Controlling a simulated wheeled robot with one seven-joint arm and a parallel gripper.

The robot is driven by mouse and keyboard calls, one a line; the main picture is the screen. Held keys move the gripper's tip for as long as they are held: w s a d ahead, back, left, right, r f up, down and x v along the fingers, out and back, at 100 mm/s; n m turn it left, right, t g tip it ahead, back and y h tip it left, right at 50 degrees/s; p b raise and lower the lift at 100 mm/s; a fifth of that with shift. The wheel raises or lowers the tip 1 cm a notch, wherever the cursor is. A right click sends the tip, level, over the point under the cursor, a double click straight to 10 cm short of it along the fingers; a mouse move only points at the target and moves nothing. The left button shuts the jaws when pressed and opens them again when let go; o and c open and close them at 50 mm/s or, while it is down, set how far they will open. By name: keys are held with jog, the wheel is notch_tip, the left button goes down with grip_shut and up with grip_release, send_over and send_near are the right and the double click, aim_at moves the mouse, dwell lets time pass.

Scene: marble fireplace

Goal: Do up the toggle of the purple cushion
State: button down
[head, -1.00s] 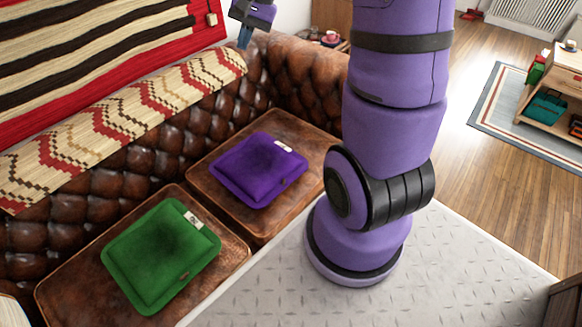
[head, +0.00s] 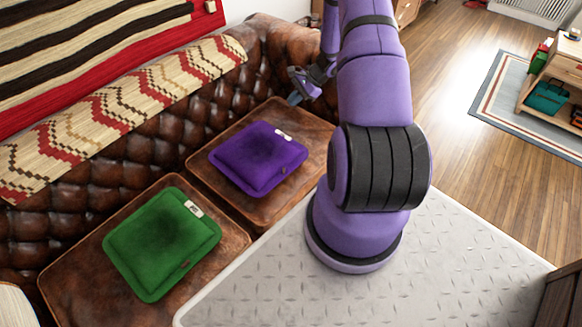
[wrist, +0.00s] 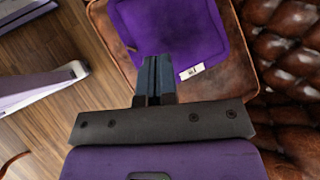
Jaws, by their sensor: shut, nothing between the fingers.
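The purple cushion (head: 258,162) lies flat on the far leather seat, with a white tag (head: 283,135) at its far right edge. In the wrist view, the cushion (wrist: 165,28) is beyond my fingertips, and the tag (wrist: 192,71) is just right of them. A small dark mark shows at the cushion's left edge in the wrist view; I cannot tell whether it is the toggle. My gripper (head: 293,98) is above the seat's far side, apart from the cushion. Its fingers (wrist: 157,62) are shut and empty.
A green cushion (head: 162,243) lies on the nearer seat (head: 75,275). The tufted sofa back (head: 130,145) rises behind both, with a patterned throw (head: 120,105) over it. Bare leather (head: 308,128) surrounds the purple cushion. A low wooden shelf unit (head: 560,68) stands at the far right.

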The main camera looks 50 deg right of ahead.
jog(key=s+d+f+m+t, duration=0.1)
jog(key=s+d+f+m, duration=0.15)
jog(key=f, duration=0.45)
jog(key=s+d+f+m, duration=0.15)
jog(key=s+f, duration=0.25)
jog(key=f, duration=0.4)
jog(key=m+t, duration=0.1)
jog(key=m, duration=0.2)
send_near(291, 171)
jog(key=shift+h, duration=0.4)
jog(key=x, duration=0.4)
jog(key=a+r+x, duration=0.1)
jog(key=x, duration=0.1)
jog(key=shift+w+a+f, duration=0.15)
jog(key=shift+w+a, duration=0.05)
jog(key=shift+w, duration=0.15)
jog(key=shift+w+a, duration=0.6)
jog(key=shift+w, duration=0.05)
